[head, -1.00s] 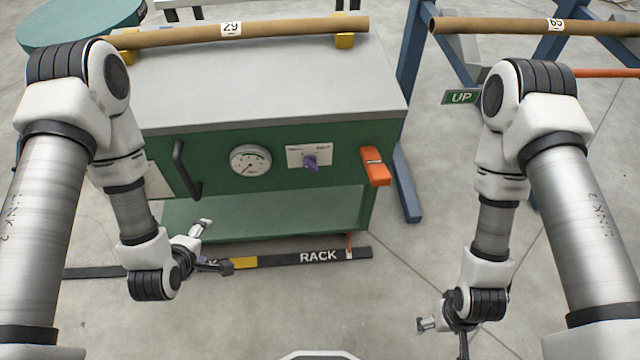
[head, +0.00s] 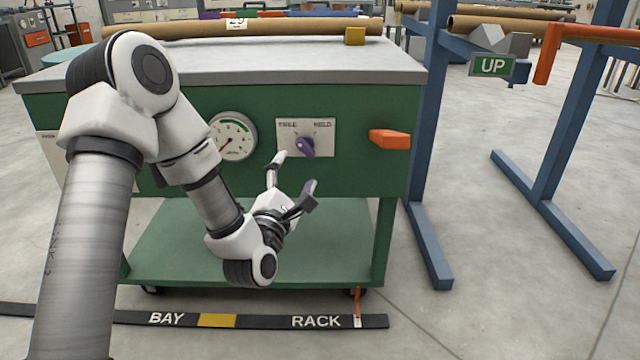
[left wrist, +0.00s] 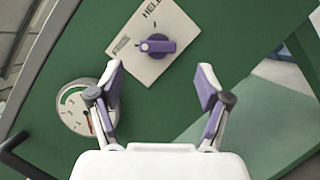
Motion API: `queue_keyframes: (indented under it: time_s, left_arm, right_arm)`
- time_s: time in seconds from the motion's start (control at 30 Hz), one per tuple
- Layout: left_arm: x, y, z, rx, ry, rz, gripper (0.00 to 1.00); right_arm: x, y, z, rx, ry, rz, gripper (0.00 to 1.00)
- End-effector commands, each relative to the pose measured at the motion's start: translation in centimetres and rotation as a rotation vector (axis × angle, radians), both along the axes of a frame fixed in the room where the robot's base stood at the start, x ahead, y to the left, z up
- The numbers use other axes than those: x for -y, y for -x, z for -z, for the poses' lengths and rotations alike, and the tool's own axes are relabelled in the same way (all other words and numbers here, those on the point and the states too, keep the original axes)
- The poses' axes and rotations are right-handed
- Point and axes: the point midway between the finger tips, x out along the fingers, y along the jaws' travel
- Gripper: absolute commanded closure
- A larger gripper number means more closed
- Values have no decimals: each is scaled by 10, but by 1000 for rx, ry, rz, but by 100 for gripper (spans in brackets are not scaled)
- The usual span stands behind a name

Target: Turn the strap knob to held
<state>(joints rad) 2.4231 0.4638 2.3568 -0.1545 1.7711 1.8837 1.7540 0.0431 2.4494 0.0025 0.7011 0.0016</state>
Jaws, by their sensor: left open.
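The strap knob (head: 305,147) is a purple knob on a white plate (head: 324,128) marked FREE and HELD, on the green cart front. Its pointer end appears turned toward the FREE side. The knob also shows in the left wrist view (left wrist: 155,46), just beyond the fingertips, with its grip bar lying across the picture. My left gripper (head: 294,174) is open, below and in front of the knob. In the left wrist view the open fingers (left wrist: 158,76) stand apart with nothing between them. My right gripper is out of view.
A round gauge (head: 233,136) sits left of the plate, and an orange handle (head: 390,139) sticks out to its right. A cardboard tube (head: 290,26) lies on the cart top (head: 230,70). Blue frame posts stand right of the cart. Floor strip reads BAY and RACK.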

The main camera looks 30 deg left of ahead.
Motion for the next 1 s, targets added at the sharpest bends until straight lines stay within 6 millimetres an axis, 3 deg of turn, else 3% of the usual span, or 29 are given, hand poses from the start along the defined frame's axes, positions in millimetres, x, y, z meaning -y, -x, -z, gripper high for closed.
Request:
queue_keyframes:
  time_s: [0.4, 0.73, 0.9, 1.0]
  left_arm:
    - [-15, -63, -17, 1, -4, 0, 23]
    - [-17, -72, -21, -2, -2, 1, 23]
    - [-17, -72, -21, -2, -2, 1, 83]
    - [-17, -72, -21, -2, -2, 1, 83]
  right_arm:
    - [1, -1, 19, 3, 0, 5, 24]
    - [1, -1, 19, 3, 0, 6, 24]
    - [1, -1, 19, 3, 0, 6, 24]
    - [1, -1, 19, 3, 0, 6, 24]
